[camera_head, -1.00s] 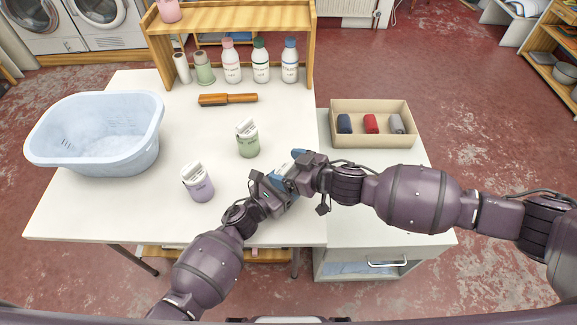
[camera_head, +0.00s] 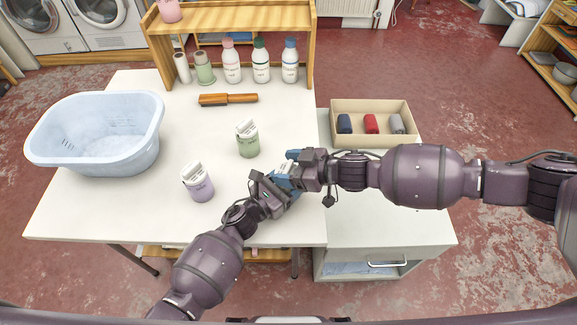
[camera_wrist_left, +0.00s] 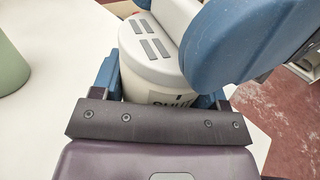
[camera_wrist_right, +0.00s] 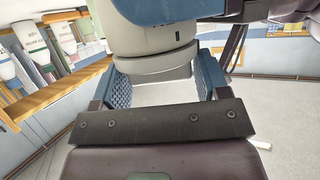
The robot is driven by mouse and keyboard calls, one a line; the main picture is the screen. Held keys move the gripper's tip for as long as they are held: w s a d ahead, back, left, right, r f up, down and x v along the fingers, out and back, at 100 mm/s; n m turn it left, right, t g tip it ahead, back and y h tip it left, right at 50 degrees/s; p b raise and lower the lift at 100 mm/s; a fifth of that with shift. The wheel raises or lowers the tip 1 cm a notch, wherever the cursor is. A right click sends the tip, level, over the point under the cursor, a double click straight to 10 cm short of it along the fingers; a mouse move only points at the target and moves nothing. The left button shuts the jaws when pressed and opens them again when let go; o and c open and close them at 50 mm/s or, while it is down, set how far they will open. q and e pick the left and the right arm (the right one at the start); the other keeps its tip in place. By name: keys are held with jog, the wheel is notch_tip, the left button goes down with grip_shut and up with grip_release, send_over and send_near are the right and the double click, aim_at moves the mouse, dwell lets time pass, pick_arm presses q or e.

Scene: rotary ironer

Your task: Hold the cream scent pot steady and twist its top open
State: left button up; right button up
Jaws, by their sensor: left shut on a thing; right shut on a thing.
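The cream scent pot (camera_head: 284,169) is mostly hidden between my two grippers, near the right edge of the white table. In the left wrist view the pot (camera_wrist_left: 152,72) shows a pale body with dark label print and slots in its top. My left gripper (camera_head: 278,187) is shut on the body, with a blue finger on either side. My right gripper (camera_head: 297,167) is shut on the top; one of its blue fingers crosses close in the left wrist view. In the right wrist view a grey and white part of the pot (camera_wrist_right: 158,72) shows between the blue fingers.
A green pot (camera_head: 248,142) and a lilac pot (camera_head: 199,185) stand on the table (camera_head: 120,210) to the left. A blue basin (camera_head: 95,135), a wooden brush (camera_head: 228,99), a shelf with bottles (camera_head: 232,18) and a tray of rolls (camera_head: 372,140) are around.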

jog(key=n+g, duration=0.5)
jog(key=g, duration=0.1)
jog(key=shift+w+n+y, duration=0.15)
jog(key=shift+n+y, duration=0.15)
jog(key=shift+y, duration=0.1)
jog(key=n+g+h, duration=0.1)
jog(key=n+g, duration=0.1)
jog(key=g, duration=0.1)
jog(key=n+g+h, duration=0.1)
jog(key=n+g, duration=0.2)
jog(key=shift+a+n, duration=0.1)
jog(key=shift+n, duration=0.2)
jog(key=shift+g, duration=0.5)
jog(key=o, duration=0.8)
jog(key=shift+c, duration=0.2)
jog(key=v, duration=1.2)
jog(key=shift+r, duration=0.2)
